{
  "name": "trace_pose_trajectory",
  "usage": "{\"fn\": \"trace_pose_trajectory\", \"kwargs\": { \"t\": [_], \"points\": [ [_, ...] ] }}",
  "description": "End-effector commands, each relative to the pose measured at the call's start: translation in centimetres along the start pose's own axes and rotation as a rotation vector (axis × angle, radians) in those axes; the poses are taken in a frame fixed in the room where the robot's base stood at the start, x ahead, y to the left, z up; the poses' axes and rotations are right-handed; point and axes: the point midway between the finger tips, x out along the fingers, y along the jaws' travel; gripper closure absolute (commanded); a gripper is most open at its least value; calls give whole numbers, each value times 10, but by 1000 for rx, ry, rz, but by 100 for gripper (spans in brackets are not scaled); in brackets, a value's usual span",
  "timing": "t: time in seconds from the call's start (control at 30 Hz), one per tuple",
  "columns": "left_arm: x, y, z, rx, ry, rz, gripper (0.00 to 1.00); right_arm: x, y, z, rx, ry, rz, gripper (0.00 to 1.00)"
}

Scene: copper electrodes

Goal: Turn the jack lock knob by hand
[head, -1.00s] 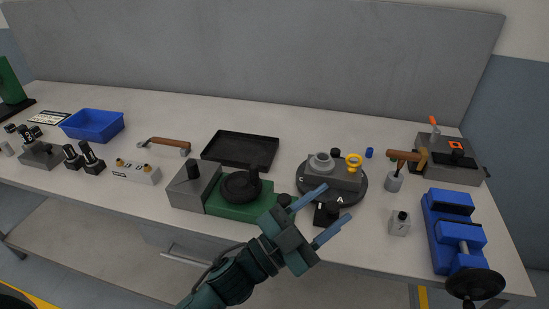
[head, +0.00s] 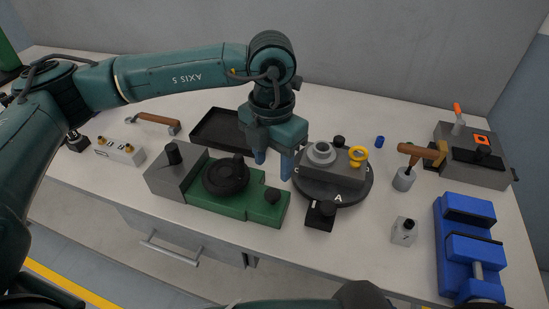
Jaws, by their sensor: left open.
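A green unit (head: 235,205) with a grey block, likely the jack, stands at the front middle of the bench. I cannot tell for sure which knob is the lock knob. My left gripper (head: 273,163) points down with its blue fingers apart and nothing seen between them. It is above and behind the green unit's right end, just left of the round turntable. My right gripper is not in view.
The dark turntable (head: 330,195) carries a grey block with a ring and a yellow ring knob. A small black block (head: 320,214) stands before it. A black tray (head: 215,128) lies behind. A blue vise (head: 468,245) and a hammer (head: 425,152) are on the right.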

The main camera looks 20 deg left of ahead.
Motion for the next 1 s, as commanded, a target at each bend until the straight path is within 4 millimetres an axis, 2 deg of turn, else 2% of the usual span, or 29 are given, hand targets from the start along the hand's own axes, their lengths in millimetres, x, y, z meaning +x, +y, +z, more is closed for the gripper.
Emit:
{"fn": "trace_pose_trajectory", "kwargs": {
  "t": [0.3,0.7,1.0],
  "points": [
    [29,2,0,-2,1,9,53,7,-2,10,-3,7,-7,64],
    [76,2,0,0,0,6,53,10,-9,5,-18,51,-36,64],
    [76,1,0,1,-1,6,53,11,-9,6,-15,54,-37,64]
  ]
}}
